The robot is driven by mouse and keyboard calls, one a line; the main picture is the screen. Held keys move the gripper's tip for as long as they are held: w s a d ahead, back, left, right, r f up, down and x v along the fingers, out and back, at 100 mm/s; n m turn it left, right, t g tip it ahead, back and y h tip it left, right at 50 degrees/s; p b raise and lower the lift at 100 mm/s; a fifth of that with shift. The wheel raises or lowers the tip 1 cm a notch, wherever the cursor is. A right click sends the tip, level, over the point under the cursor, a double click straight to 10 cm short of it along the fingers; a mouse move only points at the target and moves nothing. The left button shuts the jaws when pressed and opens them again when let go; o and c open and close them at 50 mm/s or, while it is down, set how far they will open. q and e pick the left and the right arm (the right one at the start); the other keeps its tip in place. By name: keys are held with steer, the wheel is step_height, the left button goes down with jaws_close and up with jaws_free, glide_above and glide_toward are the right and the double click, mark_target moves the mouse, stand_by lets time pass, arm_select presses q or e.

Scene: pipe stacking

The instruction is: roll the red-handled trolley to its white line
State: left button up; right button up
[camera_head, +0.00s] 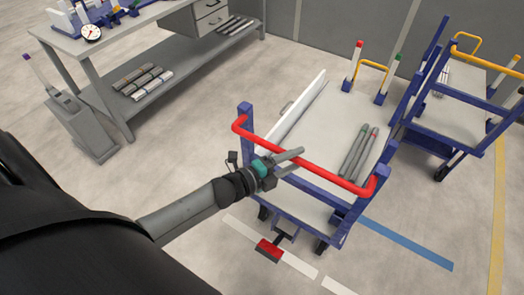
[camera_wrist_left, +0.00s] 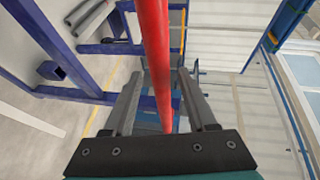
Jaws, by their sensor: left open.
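The trolley (camera_head: 322,125) has blue posts, a pale deck and a red handle (camera_head: 335,179) on its near side. Two grey pipes lie on its deck. My left gripper (camera_head: 296,162) is open at the red handle. In the left wrist view the red bar (camera_wrist_left: 156,60) runs between the two open fingers (camera_wrist_left: 160,100). I cannot tell whether they touch it. A white line (camera_head: 297,262) on the floor lies in front of the trolley's near wheels, with a red pedal (camera_head: 269,249) above it. My right gripper is not in view.
A second trolley (camera_head: 450,115) with a yellow handle stands close on the right. A workbench (camera_head: 110,45) with pipes on its lower shelf stands at the upper left. A blue floor line (camera_head: 408,242) and a yellow line (camera_head: 497,220) lie on the right.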

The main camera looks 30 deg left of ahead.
arm_select(q)
steer(key=v, duration=1.2)
